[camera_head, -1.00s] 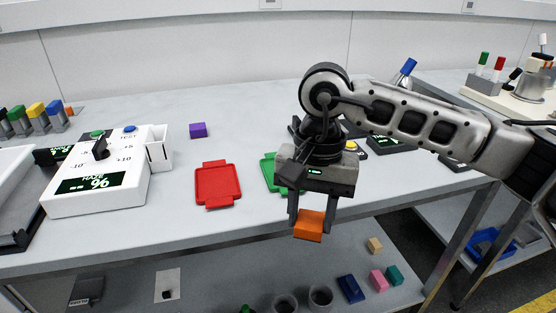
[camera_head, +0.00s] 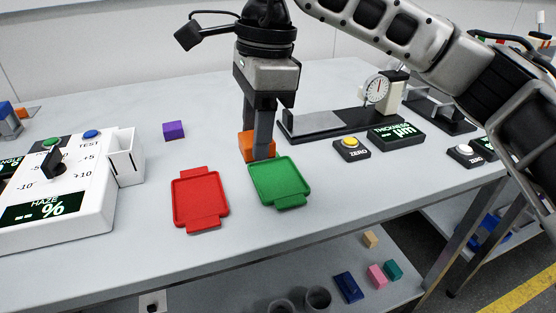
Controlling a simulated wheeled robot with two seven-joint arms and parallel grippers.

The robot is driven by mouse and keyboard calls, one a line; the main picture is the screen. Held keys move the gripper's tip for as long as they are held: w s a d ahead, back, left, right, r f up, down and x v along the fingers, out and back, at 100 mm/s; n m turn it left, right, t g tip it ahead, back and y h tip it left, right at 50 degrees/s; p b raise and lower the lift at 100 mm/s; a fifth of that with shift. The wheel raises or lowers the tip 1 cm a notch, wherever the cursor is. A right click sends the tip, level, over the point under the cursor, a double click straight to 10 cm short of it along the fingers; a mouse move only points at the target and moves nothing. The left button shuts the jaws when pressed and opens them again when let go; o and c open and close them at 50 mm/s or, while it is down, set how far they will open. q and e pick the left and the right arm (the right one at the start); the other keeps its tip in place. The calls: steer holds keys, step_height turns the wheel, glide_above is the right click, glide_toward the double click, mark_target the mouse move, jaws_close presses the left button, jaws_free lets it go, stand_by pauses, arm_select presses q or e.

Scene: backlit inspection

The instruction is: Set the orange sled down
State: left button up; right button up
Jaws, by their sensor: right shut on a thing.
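The orange sled (camera_head: 247,144) is a small orange block in my right gripper (camera_head: 259,148). The gripper is shut on it and points down just behind the green tray (camera_head: 281,184). The fingers cover part of the sled. It is at or close above the table top (camera_head: 150,235); I cannot tell whether it touches. My left gripper is not in view.
A red tray (camera_head: 200,201) lies left of the green one. A purple block (camera_head: 173,130) lies behind it. The haze meter (camera_head: 60,190) stands at left. A thickness gauge (camera_head: 345,120) and a yellow ZERO button (camera_head: 350,143) are at right. The front table strip is clear.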

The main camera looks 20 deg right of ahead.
glide_above(276, 180)
steer(key=f, duration=0.5)
steer(key=shift+s+a+f, duration=0.15)
steer(key=shift+s, duration=0.15)
steer(key=f, duration=0.2)
steer(key=d+f, duration=0.1)
steer(key=shift+w+f, duration=0.4)
steer(key=shift+a+f, duration=0.1)
steer(key=shift+f, duration=0.15)
steer(key=shift+f+b, duration=0.2)
steer(key=shift+b, duration=0.15)
steer(key=o, duration=1)
steer(key=shift+r, duration=0.15)
